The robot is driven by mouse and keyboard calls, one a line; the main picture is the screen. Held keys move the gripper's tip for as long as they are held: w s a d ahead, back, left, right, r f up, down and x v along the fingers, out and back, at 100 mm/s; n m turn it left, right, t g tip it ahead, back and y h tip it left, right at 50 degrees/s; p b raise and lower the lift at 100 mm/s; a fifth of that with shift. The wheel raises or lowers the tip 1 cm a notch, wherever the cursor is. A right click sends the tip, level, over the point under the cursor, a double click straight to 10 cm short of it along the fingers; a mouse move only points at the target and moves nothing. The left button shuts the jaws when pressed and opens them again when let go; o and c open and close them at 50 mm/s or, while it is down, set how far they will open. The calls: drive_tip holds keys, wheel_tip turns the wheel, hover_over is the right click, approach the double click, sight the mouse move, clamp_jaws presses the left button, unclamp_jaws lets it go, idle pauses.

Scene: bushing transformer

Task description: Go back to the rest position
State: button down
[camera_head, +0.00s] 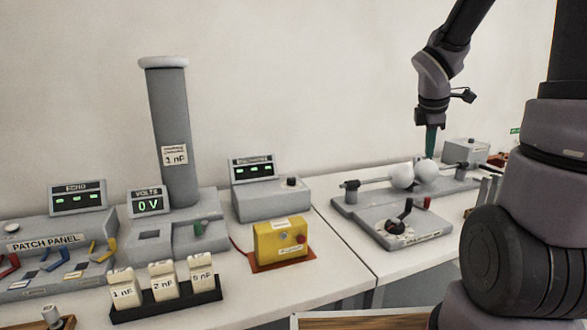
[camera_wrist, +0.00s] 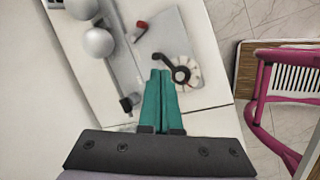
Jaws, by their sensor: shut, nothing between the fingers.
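My gripper (camera_head: 431,142) hangs pointing down above the right-hand bench in the head view, near the two white spheres. Its teal fingers also show in the wrist view (camera_wrist: 160,76), pressed together with nothing between them. In the wrist view the fingertips overlap the edge of the grey dial plate (camera_wrist: 172,35) with the black crank handle (camera_wrist: 172,66), seen from above. In the head view the gripper is behind that plate (camera_head: 385,236) and well above the bench. No held object shows.
The white spheres (camera_head: 401,175) sit on rods behind the dial plate. A grey column (camera_head: 172,130), a yellow box (camera_head: 281,242) and a patch panel (camera_head: 45,245) stand on the left bench. A pink chair frame (camera_wrist: 262,90) stands beside the bench. Space above the benches is open.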

drive_tip(key=s+a+r+m+t+y, duration=0.1)
drive_tip(key=s+a+r+m+y, duration=0.1)
drive_tip(key=s+a+r+m, duration=0.4)
drive_tip(key=s+a+r+m+t+y, duration=0.2)
drive_tip(key=s+a+r+m, duration=0.4)
drive_tip(key=s+m, duration=0.5)
drive_tip(key=m+y, duration=0.1)
drive_tip(key=m, duration=0.1)
drive_tip(key=shift+s+r+m, duration=0.25)
drive_tip(key=shift+s+m, duration=0.1)
drive_tip(key=shift+m, duration=0.05)
